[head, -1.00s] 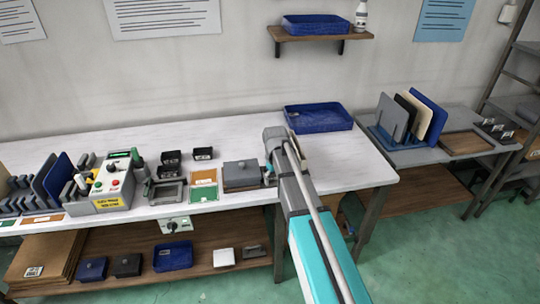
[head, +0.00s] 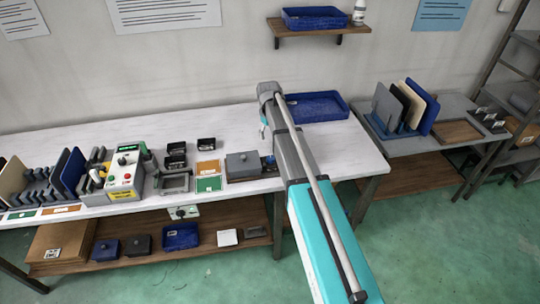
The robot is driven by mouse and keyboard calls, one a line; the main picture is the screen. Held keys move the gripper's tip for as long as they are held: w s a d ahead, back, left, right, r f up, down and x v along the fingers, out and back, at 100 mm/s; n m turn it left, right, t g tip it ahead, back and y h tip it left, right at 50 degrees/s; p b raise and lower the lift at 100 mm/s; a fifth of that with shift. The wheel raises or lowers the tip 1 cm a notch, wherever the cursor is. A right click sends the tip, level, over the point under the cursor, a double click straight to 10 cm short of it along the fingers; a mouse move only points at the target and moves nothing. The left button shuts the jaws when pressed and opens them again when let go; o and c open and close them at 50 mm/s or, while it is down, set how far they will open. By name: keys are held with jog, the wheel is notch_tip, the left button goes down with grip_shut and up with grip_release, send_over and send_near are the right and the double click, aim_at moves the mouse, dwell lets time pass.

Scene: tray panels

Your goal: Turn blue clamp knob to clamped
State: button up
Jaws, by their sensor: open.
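My arm reaches up from the lower right across the bench's right part. Its far joint stands in front of the blue tray at the back. My gripper is hidden behind the arm, so its distance to the fixture does not show.
A control box (head: 126,172) with buttons and panel racks stand on the bench's left. Small black bins (head: 176,155) and green and orange cards lie beside the fixture. A blue tray (head: 338,112) lies at the back right. Bare bench top (head: 345,160) shows right of my arm.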

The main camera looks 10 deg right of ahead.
aim_at(270, 158)
jog(key=shift+f, duration=0.15)
jog(key=f+b, duration=0.6)
jog(key=b, duration=0.1)
jog(key=f+b, duration=0.6)
jog(key=f, duration=0.1)
jog(key=shift+w+d+f+b, duration=0.1)
jog(key=shift+d+f+b, duration=0.15)
jog(key=shift+b, duration=0.15)
dwell(0.6)
jog(key=c, duration=1.1)
jog(key=shift+a, duration=0.25)
jog(key=shift+c, duration=0.3)
jog(key=shift+d, duration=0.15)
